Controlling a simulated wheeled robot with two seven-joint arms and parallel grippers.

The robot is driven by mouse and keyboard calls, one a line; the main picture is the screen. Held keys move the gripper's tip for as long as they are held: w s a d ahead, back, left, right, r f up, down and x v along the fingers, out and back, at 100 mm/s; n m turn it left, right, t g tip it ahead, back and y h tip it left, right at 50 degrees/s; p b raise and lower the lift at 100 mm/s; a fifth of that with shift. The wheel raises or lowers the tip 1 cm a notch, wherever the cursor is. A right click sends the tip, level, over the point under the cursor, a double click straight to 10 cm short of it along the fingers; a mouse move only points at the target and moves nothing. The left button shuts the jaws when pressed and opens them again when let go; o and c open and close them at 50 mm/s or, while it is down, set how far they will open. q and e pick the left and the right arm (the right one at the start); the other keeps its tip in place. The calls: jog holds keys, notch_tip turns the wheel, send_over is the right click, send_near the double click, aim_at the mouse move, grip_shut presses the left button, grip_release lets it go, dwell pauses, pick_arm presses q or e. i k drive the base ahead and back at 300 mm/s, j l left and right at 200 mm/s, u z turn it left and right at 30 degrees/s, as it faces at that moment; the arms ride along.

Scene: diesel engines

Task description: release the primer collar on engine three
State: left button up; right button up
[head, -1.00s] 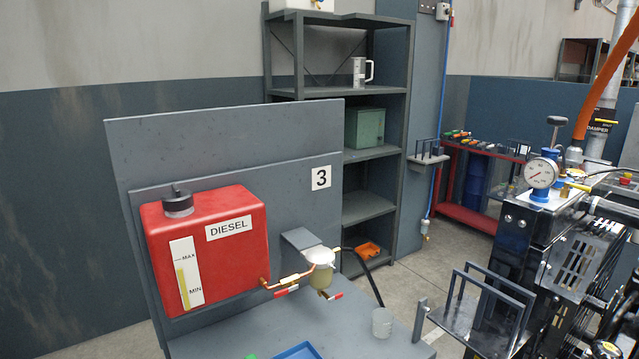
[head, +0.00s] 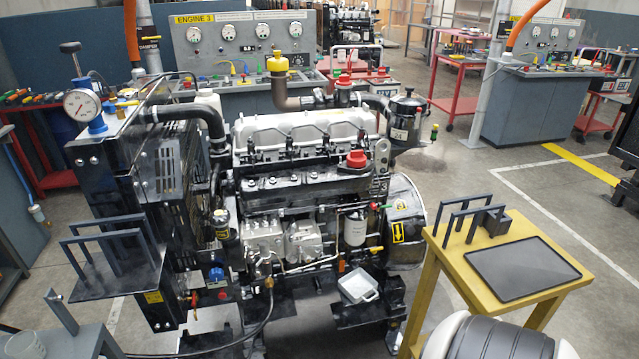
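Engine three (head: 305,185) stands in the middle of the head view, with a grey panel behind it labelled "ENGINE 3" (head: 195,18). Neither of my grippers is in view.
A yellow stand (head: 437,262) with a black tray (head: 522,268) and dark rails is at right. Dark rails on a shelf (head: 110,275) stand at left. A white tray (head: 357,286) sits low before the engine. A hose runs along the lower front.

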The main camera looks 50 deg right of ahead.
aim_at(262, 258)
jog(key=z, duration=1.2)
